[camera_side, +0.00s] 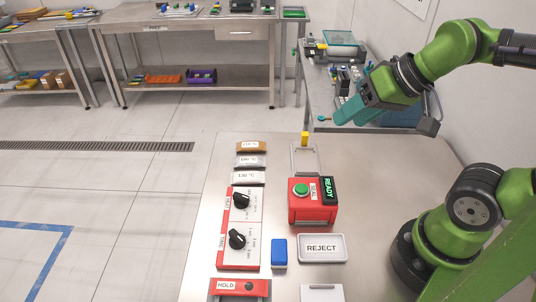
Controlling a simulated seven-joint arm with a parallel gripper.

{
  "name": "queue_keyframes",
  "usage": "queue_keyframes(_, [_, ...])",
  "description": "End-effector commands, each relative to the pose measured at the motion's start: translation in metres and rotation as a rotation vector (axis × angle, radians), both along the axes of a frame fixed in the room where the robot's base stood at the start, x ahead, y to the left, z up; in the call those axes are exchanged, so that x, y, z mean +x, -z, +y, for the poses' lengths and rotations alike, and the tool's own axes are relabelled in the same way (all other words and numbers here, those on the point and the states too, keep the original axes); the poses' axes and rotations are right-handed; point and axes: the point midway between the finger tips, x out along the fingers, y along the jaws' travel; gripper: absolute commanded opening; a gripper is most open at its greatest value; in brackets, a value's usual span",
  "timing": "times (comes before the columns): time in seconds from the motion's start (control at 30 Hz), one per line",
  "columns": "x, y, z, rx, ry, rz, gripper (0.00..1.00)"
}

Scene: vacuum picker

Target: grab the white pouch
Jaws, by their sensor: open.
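Three small flat packets with temperature labels lie in a column at the back left of the steel table (385,215). The nearest is the white pouch (259,178), marked 130 °C; behind it are a grey packet (259,161) and a brown one (261,147). My gripper (336,118), with a teal end, is raised above the back edge of the table, to the right of the pouch and well apart from it. Its jaws are open, though small and seen side-on; I see nothing held.
A red sealing unit (312,214) with a green button and READY display stands mid-table, with a frame and yellow piece (304,138) behind. A red-edged dial panel (240,251), blue block (279,252), REJECT tray (301,251) and HOLD box (222,288) are nearer.

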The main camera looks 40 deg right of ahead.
Motion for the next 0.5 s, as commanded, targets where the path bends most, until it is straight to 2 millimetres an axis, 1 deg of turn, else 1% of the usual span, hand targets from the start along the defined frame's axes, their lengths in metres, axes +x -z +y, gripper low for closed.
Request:
queue_keyframes(0.07, [0.004,0.010,-0.004,-0.008,0.018,0.046,0.49])
queue_keyframes(0.13, [0.014,0.018,-0.006,-0.019,0.031,0.095,0.49])
queue_keyframes(0.2, [0.029,0.027,-0.008,-0.048,0.012,0.148,0.49])
queue_keyframes(0.27, [0.044,0.036,-0.008,-0.085,-0.046,0.189,0.49])
queue_keyframes(0.37, [0.073,0.051,-0.005,-0.147,-0.197,0.238,0.49])
queue_keyframes(0.47, [0.103,0.069,0.001,-0.194,-0.396,0.259,0.49])
queue_keyframes(0.5, [0.115,0.076,0.004,-0.209,-0.487,0.256,0.49])
